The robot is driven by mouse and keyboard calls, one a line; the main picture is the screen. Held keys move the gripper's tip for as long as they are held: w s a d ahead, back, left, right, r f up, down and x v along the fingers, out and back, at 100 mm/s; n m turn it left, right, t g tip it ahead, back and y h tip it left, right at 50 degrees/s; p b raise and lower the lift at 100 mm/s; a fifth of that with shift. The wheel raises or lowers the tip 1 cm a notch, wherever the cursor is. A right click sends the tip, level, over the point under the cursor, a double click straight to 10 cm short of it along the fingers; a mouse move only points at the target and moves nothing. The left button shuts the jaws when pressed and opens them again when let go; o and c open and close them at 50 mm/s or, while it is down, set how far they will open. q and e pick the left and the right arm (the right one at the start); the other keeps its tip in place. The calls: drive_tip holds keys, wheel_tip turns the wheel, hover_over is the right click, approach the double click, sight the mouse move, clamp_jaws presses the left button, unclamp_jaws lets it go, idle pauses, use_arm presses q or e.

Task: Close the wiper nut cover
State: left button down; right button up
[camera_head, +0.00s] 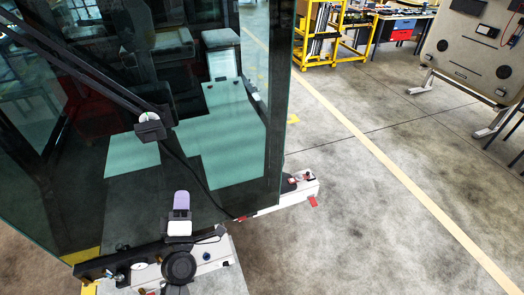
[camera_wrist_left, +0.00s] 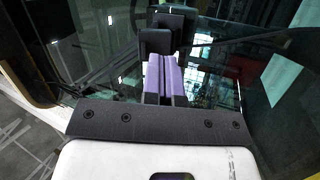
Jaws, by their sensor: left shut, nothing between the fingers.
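The wiper base (camera_head: 149,131) is a dark block on the front of the cab glass, with a pale round nut showing on top. In the left wrist view, the black wiper nut cover (camera_wrist_left: 168,20) appears as a dark block straight beyond my fingertips; I cannot tell its exact angle. My left gripper (camera_head: 181,196), with purple finger pads, is shut and empty. In the head view it is below and right of the wiper base. In the left wrist view, its fingers (camera_wrist_left: 163,60) point toward the block; whether they touch is unclear. My right gripper is in neither view.
The large cab window (camera_head: 235,135) stands close in front of my arm. A wiper arm (camera_head: 75,62) runs up left from the base, and a dark hose (camera_head: 190,172) hangs down right. Open concrete floor (camera_head: 350,215) lies right; a yellow rack (camera_head: 320,35) is far back.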

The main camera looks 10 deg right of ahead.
use_arm(q)
drive_tip(key=s+a+r+n+y, duration=0.1)
drive_tip(key=a+r+n+y, duration=0.1)
drive_tip(key=a+n+y, duration=0.35)
drive_tip(key=y+p, duration=0.1)
drive_tip(key=p, duration=0.1)
approach(153, 140)
drive_tip(key=a+x, duration=0.1)
drive_tip(key=x, duration=0.6)
drive_tip(key=shift+w+f+n+t, duration=0.15)
drive_tip(key=shift+w+n+t, duration=0.05)
drive_tip(key=shift+n+t, duration=0.15)
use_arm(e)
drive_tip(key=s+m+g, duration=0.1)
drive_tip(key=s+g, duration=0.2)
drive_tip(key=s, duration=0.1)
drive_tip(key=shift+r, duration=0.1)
